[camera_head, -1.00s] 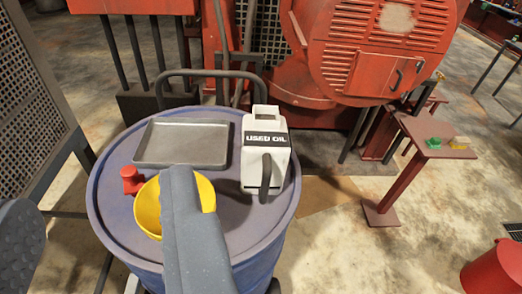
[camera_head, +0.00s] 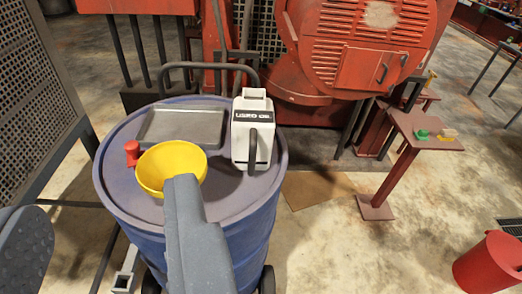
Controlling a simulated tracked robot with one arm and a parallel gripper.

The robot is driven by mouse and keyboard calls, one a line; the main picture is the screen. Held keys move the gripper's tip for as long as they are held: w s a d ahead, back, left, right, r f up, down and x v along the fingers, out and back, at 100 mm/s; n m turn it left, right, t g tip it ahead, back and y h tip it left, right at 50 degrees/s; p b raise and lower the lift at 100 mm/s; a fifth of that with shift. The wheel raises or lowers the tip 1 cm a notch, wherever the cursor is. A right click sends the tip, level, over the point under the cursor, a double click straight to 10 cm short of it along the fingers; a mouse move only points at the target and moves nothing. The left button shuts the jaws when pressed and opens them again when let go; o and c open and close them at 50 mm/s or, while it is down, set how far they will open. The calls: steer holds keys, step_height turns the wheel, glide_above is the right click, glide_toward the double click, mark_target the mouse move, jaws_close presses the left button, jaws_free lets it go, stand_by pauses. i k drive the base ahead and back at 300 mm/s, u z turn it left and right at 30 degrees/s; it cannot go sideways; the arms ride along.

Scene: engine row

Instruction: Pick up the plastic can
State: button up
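The white plastic can (camera_head: 241,148), with a black label reading "USED OIL" and a dark handle, stands upright on the right part of a blue drum's top (camera_head: 232,196). My gripper (camera_head: 105,203) shows as two grey fingers spread wide apart, one at the lower left edge and one at the lower middle. It is open with nothing held between the fingers. The can is beyond and to the right of the right finger's tip, apart from it in the picture. The can's far side is hidden.
A yellow funnel (camera_head: 155,172) sits on the drum, partly behind my right finger. A red knob (camera_head: 132,153) and a grey tray (camera_head: 180,127) are beside it. A red machine (camera_head: 360,50) stands behind, a small red stand (camera_head: 425,140) and red bucket (camera_head: 492,265) to the right.

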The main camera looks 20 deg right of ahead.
mark_target(253, 122)
steer(key=z, duration=0.25)
steer(key=i, duration=1.15)
steer(key=u, duration=0.2)
